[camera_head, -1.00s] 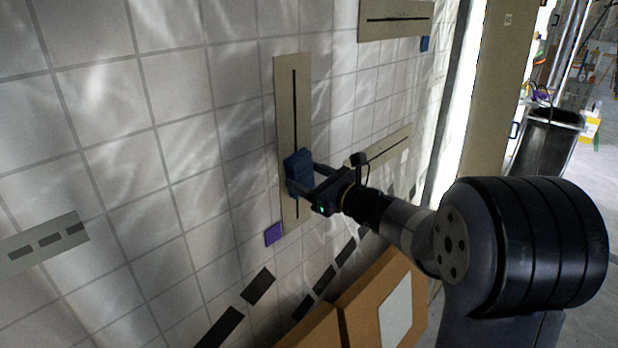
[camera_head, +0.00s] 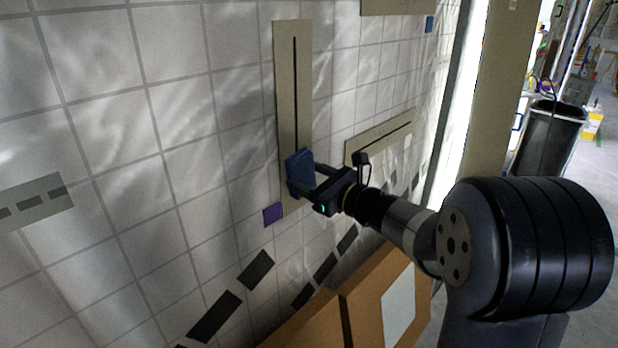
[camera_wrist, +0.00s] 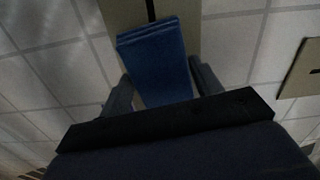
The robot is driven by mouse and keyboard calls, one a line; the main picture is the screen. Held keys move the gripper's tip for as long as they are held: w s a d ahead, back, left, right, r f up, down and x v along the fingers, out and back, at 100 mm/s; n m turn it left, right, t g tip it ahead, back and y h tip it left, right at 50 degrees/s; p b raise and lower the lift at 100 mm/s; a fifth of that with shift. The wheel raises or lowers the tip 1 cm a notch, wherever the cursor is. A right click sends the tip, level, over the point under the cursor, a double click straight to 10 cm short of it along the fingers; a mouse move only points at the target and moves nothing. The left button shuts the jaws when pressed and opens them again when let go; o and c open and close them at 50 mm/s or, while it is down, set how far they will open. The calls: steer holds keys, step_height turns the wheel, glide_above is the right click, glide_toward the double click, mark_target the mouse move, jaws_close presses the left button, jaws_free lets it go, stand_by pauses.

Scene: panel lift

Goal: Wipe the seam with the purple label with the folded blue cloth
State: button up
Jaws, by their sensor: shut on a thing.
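The seam is a dark vertical line on a tall beige panel (camera_head: 290,90) on the tiled wall. The purple label (camera_head: 272,214) is on the wall just left of the panel's lower end. The folded blue cloth (camera_head: 299,173) is at the lower part of that panel, over the seam's line; it also shows in the wrist view (camera_wrist: 157,60). My gripper (camera_head: 312,182) is shut on the cloth, with a finger on either side of it. The cloth seems to touch the panel, and it hides the seam's lower end.
Another beige panel with a slanting dark line (camera_head: 380,137) is to the right. A panel with a blue label (camera_head: 429,24) is at the upper right. A dashed panel (camera_head: 35,203) is at the left. Cardboard boxes (camera_head: 365,297) stand below my gripper.

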steer(key=shift+d, duration=0.1)
steer(key=shift+v, duration=2.95)
steer(key=shift+r, duration=0.1)
steer(key=shift+b+v, duration=0.3)
steer(key=shift+v, duration=1.2)
